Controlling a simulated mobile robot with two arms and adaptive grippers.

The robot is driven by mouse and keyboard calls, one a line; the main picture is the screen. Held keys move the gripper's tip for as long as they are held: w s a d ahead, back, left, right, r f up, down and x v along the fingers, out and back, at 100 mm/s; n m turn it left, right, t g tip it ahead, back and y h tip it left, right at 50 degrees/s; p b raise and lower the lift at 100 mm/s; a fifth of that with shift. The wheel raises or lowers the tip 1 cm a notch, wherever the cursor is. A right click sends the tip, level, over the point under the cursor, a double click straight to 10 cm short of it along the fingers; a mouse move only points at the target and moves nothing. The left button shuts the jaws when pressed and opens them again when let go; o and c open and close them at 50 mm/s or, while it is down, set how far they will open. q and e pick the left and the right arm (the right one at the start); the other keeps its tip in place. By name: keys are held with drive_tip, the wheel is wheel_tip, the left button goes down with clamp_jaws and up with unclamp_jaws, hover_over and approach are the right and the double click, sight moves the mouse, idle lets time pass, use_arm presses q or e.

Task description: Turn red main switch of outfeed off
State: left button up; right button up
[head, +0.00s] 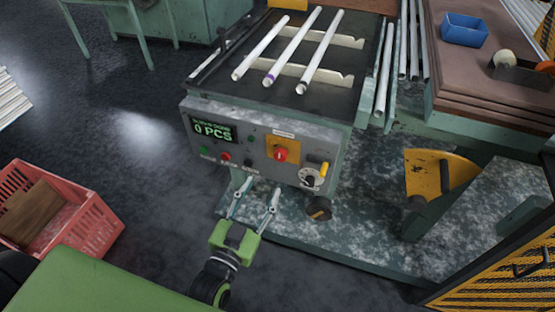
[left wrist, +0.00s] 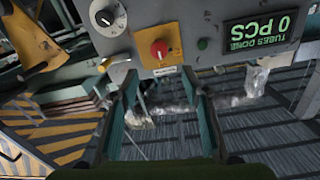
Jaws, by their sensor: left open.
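The red main switch (head: 280,155) is a round red knob on a yellow plate, on the front of the grey control panel (head: 262,133). In the left wrist view the red knob (left wrist: 159,48) shows at the upper middle, with the panel picture upside down. My left gripper (head: 256,189) is open and empty, below and in front of the panel, with its fingers pointing up toward it. In the left wrist view the gripper (left wrist: 160,78) has its fingers spread, with the knob beyond the gap between the tips, apart from them. My right gripper is not in view.
A green "0 PCS" display (head: 215,131), a small red button (head: 225,156) and a dial (head: 310,178) share the panel. A red crate (head: 92,228) stands on the floor at left. A yellow curved part (head: 425,172) is at right.

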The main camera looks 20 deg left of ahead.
sight(279, 157)
use_arm(q)
drive_tip(key=w, duration=1.1)
drive_tip(key=shift+w+d+p, duration=0.3)
drive_tip(key=shift+w+d, duration=0.05)
drive_tip(key=shift+d, duration=0.05)
drive_tip(key=c, duration=1.1)
